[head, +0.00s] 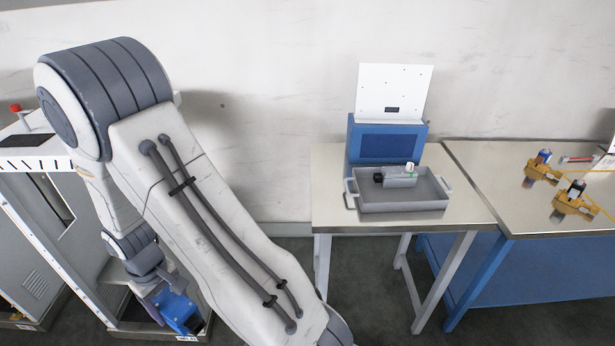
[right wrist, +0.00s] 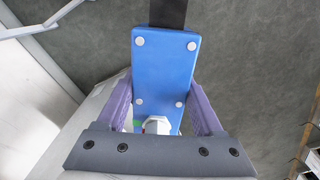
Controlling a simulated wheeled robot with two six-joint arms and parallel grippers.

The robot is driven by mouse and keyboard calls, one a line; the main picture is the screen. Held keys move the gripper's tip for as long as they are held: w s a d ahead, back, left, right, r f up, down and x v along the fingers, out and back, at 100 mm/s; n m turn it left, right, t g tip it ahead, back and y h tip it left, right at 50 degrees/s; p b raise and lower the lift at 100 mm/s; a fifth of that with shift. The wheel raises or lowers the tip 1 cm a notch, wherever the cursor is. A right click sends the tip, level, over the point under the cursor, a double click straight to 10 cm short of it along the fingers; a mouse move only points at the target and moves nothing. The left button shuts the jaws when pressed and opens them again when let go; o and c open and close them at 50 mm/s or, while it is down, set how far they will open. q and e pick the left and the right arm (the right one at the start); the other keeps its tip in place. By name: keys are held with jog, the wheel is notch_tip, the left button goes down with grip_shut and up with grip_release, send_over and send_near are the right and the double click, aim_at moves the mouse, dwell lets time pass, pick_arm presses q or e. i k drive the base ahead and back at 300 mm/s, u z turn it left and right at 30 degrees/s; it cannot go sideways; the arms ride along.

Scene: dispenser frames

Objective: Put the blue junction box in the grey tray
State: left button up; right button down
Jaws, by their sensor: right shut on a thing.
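The blue junction box (head: 183,314) is low at the lower left of the head view, in my right gripper (head: 165,299). In the right wrist view the blue box (right wrist: 164,72) has pale round screws, a black part at its far end and a white fitting at its near end. Purple fingers (right wrist: 164,108) of my right gripper are shut on its sides. The grey tray (head: 404,204) stands on the small table, well to the right of the box. A grey box with a black end (head: 399,178) lies in the tray. My left gripper is out of view.
A blue dispenser frame with a white panel (head: 388,139) stands behind the tray. A second table (head: 530,190) at right holds orange fixtures (head: 578,204). A white rack (head: 88,262) and grey cabinet are beside the held box. The tray's right part looks free.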

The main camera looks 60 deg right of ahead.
aim_at(401, 200)
jog(key=z, duration=2.05)
jog(key=i, duration=0.5)
